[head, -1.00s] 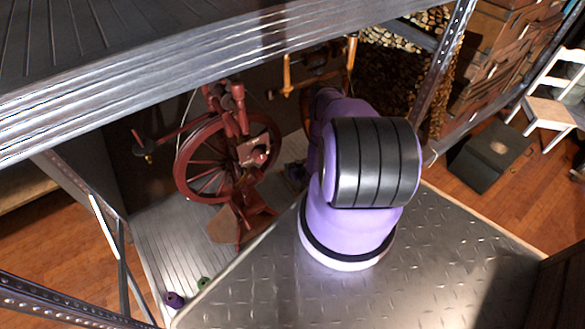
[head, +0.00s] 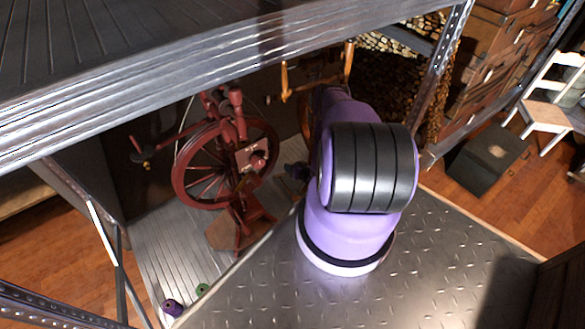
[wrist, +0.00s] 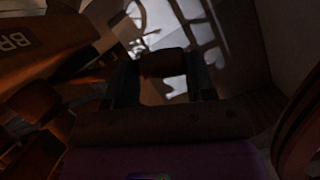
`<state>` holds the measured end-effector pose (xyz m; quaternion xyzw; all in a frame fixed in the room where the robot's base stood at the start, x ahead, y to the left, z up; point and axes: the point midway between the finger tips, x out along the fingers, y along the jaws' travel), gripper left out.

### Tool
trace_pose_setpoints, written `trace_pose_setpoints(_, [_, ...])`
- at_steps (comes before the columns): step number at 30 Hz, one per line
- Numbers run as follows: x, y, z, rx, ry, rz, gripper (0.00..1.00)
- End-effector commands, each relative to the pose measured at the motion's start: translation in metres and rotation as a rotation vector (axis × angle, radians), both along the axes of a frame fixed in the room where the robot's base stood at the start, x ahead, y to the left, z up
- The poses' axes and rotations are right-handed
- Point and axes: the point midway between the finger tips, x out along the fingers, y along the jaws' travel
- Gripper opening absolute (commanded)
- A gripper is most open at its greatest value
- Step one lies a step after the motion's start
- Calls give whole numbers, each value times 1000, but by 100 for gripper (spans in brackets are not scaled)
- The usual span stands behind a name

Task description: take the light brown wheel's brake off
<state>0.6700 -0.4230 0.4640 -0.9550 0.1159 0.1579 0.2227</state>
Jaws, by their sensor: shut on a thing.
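The light brown wheel (head: 284,82) stands at the back of the shelf in the head view. Only its thin posts show clearly, and my arm hides most of it. In the wrist view, my gripper (wrist: 165,80) has its two dark fingers on either side of a short brown piece (wrist: 163,64), shut on it. This piece looks like the brake handle, though the view is dark. A brown board with the letters "BR" (wrist: 22,42) is at the left of the wrist view.
A dark red spinning wheel (head: 200,170) stands on the shelf left of my arm. A purple spool (head: 172,307) and a green spool (head: 202,289) lie near the shelf's front. A metal shelf board (head: 200,75) hangs above. A white chair (head: 548,112) and dark box (head: 488,157) are at the right.

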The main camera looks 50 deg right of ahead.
Motion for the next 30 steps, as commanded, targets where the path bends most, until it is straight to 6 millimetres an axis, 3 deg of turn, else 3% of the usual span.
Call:
trace_pose_setpoints(2, [-1,0,0,4,1,-2,7])
trace_pose_setpoints(3, [-1,0,0,3,0,-2,54])
trace_pose_setpoints(4, [-1,0,0,3,0,-3,61])
trace_pose_setpoints(16, [-7,1,3,0,1,-2,61])
trace_pose_setpoints(30, [-81,13,30,2,2,-3,61])
